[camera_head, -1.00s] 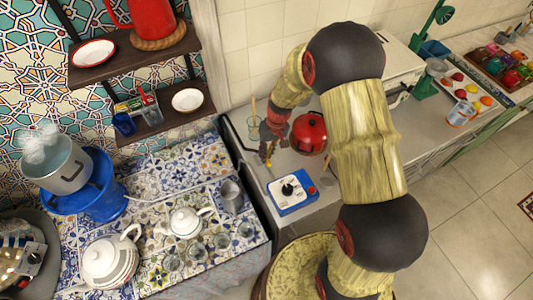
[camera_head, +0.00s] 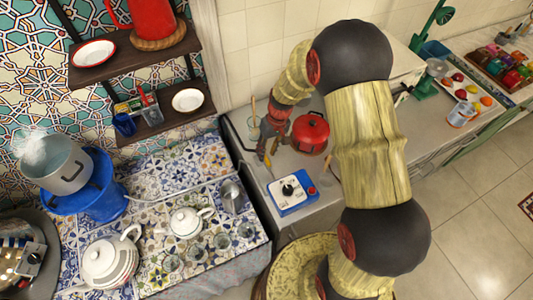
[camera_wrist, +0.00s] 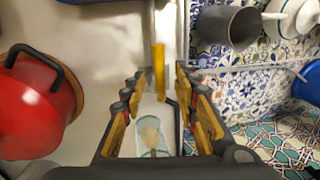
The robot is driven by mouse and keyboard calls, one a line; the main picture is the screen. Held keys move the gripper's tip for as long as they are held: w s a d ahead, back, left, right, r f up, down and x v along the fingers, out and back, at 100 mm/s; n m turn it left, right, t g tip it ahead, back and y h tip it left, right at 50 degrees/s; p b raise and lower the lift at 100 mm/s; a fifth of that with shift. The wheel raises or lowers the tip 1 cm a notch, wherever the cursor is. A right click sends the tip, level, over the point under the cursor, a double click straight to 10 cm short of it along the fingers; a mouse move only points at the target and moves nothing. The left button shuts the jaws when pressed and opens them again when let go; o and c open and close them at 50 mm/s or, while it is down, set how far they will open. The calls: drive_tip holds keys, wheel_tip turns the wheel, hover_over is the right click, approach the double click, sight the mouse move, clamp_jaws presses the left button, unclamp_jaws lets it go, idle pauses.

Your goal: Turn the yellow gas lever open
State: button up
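The yellow lever (camera_wrist: 158,70) shows in the wrist view as a narrow upright bar at the centre, next to a pale pipe or counter edge. My gripper (camera_wrist: 161,82) is open, with one finger on each side of the lever. I see gaps between the lever and both fingers, so contact does not show. In the head view my gripper (camera_head: 268,147) points down near the counter's left edge, beside the red pot. There, I cannot clearly tell the lever from the yellow parts of my fingers.
A red lidded pot (camera_head: 310,133) stands close to my gripper. A glass (camera_wrist: 152,138) shows below the fingers in the wrist view. A blue-and-white box with a black knob (camera_head: 292,192) sits nearer the front. A tiled table with teapots (camera_head: 185,223) lies to the left.

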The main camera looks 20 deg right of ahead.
wheel_tip(320, 180, up, 10)
drive_tip(key=d, duration=0.2)
drive_tip(key=shift+w, duration=0.1)
idle(0.5)
drive_tip(key=s+r+t+h+b, duration=0.1)
drive_tip(key=s+r+t+b, duration=0.2)
drive_tip(key=s+r, duration=0.4)
drive_tip(key=s+r+m+t+h+b, duration=0.1)
drive_tip(key=s+r+b, duration=0.4)
drive_tip(key=s, duration=1.1)
wheel_tip(320, 180, up, 3)
drive_tip(key=shift+a+r+t, duration=0.2)
drive_tip(key=shift+a+t, duration=0.25)
drive_tip(key=shift+t, duration=0.45)
drive_tip(key=shift+o, duration=0.2)
